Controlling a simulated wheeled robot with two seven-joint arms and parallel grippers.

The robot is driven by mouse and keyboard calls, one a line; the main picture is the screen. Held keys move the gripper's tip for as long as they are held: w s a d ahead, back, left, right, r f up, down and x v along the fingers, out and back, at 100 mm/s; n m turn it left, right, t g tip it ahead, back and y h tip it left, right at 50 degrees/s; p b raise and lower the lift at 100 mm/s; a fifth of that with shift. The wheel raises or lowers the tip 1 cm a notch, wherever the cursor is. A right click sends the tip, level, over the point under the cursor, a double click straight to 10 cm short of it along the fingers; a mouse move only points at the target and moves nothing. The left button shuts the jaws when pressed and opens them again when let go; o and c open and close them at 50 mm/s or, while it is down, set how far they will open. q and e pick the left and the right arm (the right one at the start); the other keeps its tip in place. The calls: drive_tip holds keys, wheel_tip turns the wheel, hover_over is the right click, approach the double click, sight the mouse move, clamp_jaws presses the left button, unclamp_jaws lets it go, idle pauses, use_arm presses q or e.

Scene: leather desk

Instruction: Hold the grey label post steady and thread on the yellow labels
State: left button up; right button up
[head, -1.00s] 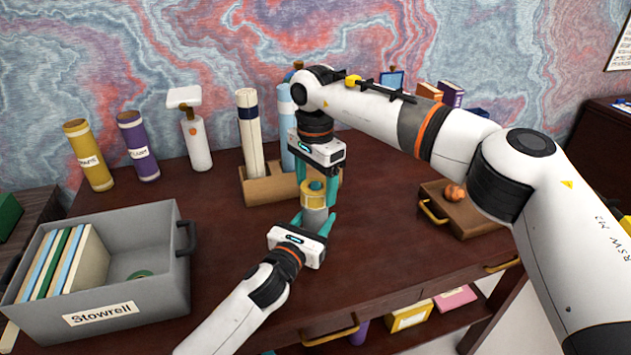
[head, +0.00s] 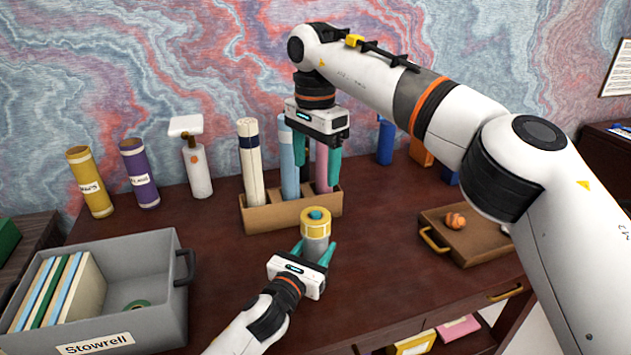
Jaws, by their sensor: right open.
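The grey label post (head: 315,247) stands upright above the desk's middle, with a teal top. A yellow label (head: 315,224) is around its upper part, just under the teal top. My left gripper (head: 314,254) has its teal fingers on either side of the post's lower part and is shut on it. My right gripper (head: 317,166) points down above the post, open and empty, its fingertips clear of the label. The post's foot is hidden behind my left gripper.
A wooden holder (head: 290,215) with rolled tubes stands just behind the post. A grey Stowrell bin (head: 160,300) with folders is at left. A wooden tray (head: 445,250) with a small brown object lies at right. Bare desk lies between bin and post.

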drive_tip(key=shift+r, duration=0.35)
use_arm(q)
drive_tip(key=o, duration=1.1)
